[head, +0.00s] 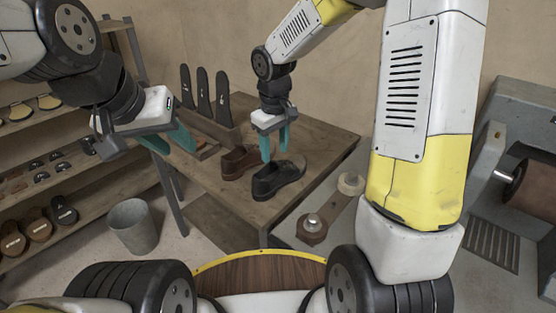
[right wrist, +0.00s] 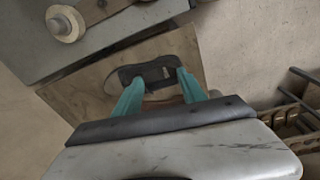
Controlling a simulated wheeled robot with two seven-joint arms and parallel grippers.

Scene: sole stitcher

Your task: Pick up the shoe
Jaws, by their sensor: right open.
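A black shoe (head: 280,180) lies on the wooden table, close to its front edge. A brown shoe (head: 238,163) stands just behind and left of it. My right gripper (head: 275,158) is open, fingers pointing down, above the black shoe's rear part in the head view. In the right wrist view the dark shoe (right wrist: 126,76) shows at and beyond the two teal fingertips (right wrist: 158,78), with no grip on it. A reddish-brown bit shows low between the fingers. My left gripper (head: 168,148) hangs empty at the table's left side, its teal fingers apart.
The wooden table (head: 325,140) also carries a rack of upright black soles (head: 203,92) behind the shoes. A grey machine surface with rollers (head: 350,184) adjoins on the right. Shelves (head: 85,180) and a grey bucket (head: 133,227) are at left.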

